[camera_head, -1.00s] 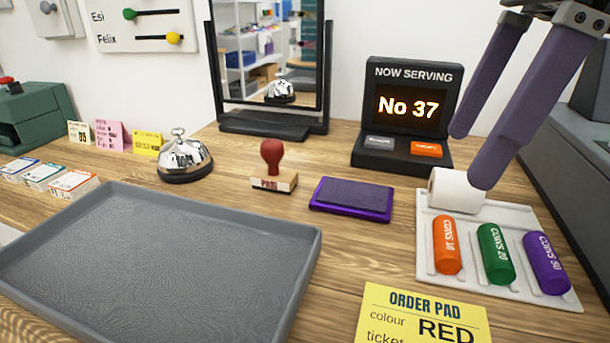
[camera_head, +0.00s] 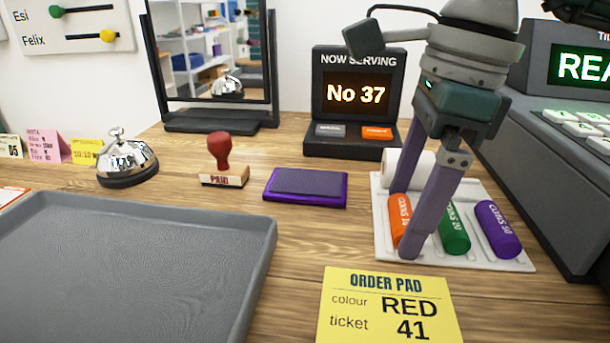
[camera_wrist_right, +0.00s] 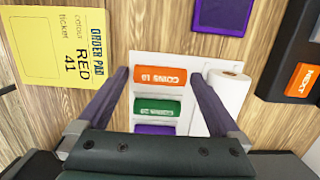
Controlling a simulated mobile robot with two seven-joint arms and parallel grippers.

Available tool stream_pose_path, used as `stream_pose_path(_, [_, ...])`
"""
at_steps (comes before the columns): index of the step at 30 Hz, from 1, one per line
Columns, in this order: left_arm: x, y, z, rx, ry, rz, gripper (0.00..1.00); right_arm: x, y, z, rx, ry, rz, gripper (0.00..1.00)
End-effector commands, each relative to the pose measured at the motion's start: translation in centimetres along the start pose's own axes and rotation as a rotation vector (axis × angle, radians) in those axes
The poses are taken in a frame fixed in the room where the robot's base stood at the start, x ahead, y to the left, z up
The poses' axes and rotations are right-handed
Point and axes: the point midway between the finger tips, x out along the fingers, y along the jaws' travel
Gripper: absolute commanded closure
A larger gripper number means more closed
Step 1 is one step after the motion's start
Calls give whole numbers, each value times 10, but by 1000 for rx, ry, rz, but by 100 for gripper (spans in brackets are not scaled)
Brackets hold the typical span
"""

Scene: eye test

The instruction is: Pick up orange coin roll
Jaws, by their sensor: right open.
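The orange coin roll (camera_head: 398,215) lies in the left slot of a white coin tray (camera_head: 475,262). It shows whole in the right wrist view (camera_wrist_right: 160,76). A green roll (camera_head: 454,232) and a purple roll (camera_head: 497,230) lie beside it. My right gripper (camera_head: 404,222) is open, with its purple fingers low over the tray. In the wrist view the fingertips stand beyond the two ends of the orange roll, with gaps showing. In the head view the near finger hides part of the orange and green rolls. My left gripper is not in view.
A white paper roll (camera_wrist_right: 228,92) lies at the tray's back, close to one finger. The order pad (camera_head: 388,305), reading RED 41, lies in front. A purple ink pad (camera_head: 305,187), a stamp (camera_head: 222,165) and a grey tray (camera_head: 130,270) are left. A register (camera_head: 560,190) stands right.

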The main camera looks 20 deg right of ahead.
Motion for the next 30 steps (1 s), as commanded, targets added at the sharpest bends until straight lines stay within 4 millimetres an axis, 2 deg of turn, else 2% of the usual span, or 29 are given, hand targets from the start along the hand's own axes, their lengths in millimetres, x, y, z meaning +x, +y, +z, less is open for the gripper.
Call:
stream_pose_path(4, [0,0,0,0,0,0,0,0,0,0,0,0,0,2])
stream_pose_path(26, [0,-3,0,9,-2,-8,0,-1,0,0,1,-1,0,84])
stream_pose_path(30, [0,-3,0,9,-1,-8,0,-1,0,0,1,-1,-1,84])
